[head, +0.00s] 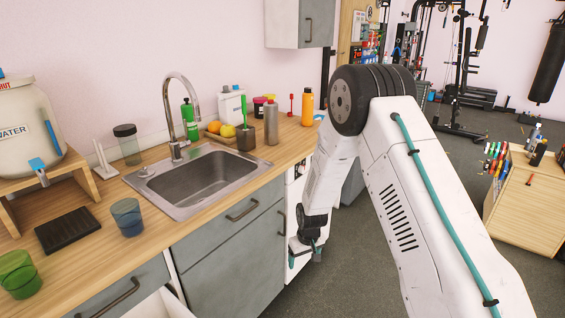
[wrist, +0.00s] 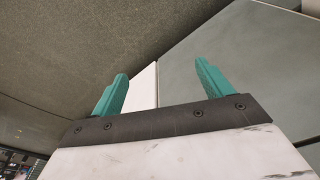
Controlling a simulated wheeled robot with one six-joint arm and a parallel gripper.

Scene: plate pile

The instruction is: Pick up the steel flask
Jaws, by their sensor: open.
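The steel flask (head: 271,123), a grey cylinder, stands upright on the wooden counter to the right of the sink, in the head view. A dark cup with a green brush stands just left of it. My gripper (head: 305,254) hangs low in front of the cabinet, below the counter top and well apart from the flask. In the wrist view my gripper (wrist: 160,70) shows two teal fingers spread apart with nothing between them. The flask is not in the wrist view.
An orange bottle (head: 307,106) stands right of the flask, near my arm. The brush cup (head: 245,136), a fruit tray (head: 228,139) and a steel sink (head: 204,180) with a tall tap (head: 178,110) lie to the left. The counter front right of the sink is bare.

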